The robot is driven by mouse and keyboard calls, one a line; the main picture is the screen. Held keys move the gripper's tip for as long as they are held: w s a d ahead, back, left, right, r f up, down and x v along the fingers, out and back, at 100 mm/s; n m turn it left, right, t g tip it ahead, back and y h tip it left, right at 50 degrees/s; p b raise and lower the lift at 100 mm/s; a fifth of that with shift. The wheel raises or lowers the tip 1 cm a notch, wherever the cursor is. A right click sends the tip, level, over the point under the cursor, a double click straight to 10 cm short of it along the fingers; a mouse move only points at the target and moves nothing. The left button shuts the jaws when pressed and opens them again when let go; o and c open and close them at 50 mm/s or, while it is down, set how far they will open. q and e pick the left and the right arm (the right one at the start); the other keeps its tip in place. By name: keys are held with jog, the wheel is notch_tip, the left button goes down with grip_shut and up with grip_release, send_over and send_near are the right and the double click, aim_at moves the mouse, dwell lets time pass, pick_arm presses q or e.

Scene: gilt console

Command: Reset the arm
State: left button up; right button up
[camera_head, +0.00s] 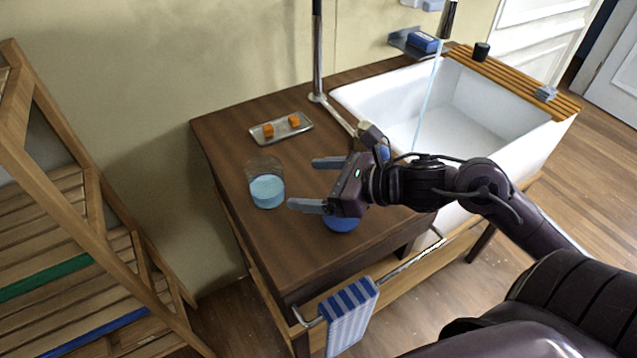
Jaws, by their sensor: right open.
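My right arm reaches in from the lower right over the wooden counter (290,265). My right gripper (312,184) is open and empty, its two grey fingers pointing left. A clear glass with light blue liquid (267,188) stands upright on the counter just left of the fingertips, apart from them as far as I can tell. A blue round object (341,224) shows partly below the gripper, mostly hidden by it. My left gripper is not in view.
A small tray (281,129) with orange pieces lies at the back of the counter. A white sink (470,110) with running water is at right, with a wooden rack (520,80). A striped towel (351,315) hangs in front. A wooden shelf (60,220) stands left.

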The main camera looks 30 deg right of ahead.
jog(key=shift+s+d+r, duration=0.15)
jog(key=shift+s+d, duration=0.05)
jog(key=shift+s, duration=0.1)
dwell(0.4)
